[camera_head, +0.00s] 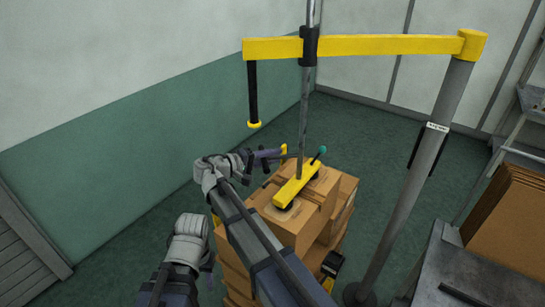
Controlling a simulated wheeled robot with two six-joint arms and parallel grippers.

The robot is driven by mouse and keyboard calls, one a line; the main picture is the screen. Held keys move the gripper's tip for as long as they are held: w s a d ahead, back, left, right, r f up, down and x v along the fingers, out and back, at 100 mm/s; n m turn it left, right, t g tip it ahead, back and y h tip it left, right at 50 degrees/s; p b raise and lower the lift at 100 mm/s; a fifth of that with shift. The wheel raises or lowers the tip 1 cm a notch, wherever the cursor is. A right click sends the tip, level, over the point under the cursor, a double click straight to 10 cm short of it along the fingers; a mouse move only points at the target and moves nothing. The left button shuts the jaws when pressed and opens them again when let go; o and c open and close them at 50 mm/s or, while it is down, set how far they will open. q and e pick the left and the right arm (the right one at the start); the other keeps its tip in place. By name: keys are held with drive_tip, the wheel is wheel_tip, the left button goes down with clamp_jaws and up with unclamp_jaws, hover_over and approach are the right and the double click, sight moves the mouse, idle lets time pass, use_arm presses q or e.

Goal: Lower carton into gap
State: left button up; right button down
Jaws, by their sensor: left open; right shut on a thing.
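A brown carton (289,229) is at the top of the stack, under the yellow bar of a vacuum lifter (293,188). The lifter's dark pads touch its top. Other cartons sit close beside and below it; I cannot make out the gap, nor whether the carton is clear of its neighbours. My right gripper (285,152) is shut at the lifter's dark handle, just behind the bar; its fingers are small and partly hidden. My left gripper (214,219) is at the left edge of the stack, open and mostly hidden behind my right arm.
A steel tube (303,120) rises from the lifter to a yellow overhead jib (390,45) on a grey post (424,165), right of the stack. A grey bench (470,265) and flat brown boards (510,222) stand at the right. The green floor (120,245) at left is clear.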

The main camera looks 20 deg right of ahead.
drive_tip(key=shift+a+f, duration=0.1)
drive_tip(key=shift+f, duration=0.05)
wheel_tip(320, 180, down, 10)
drive_tip(key=b, duration=1)
drive_tip(key=shift+r, duration=0.2)
drive_tip(key=c, duration=0.7)
unclamp_jaws()
drive_tip(key=shift+a+r, duration=0.1)
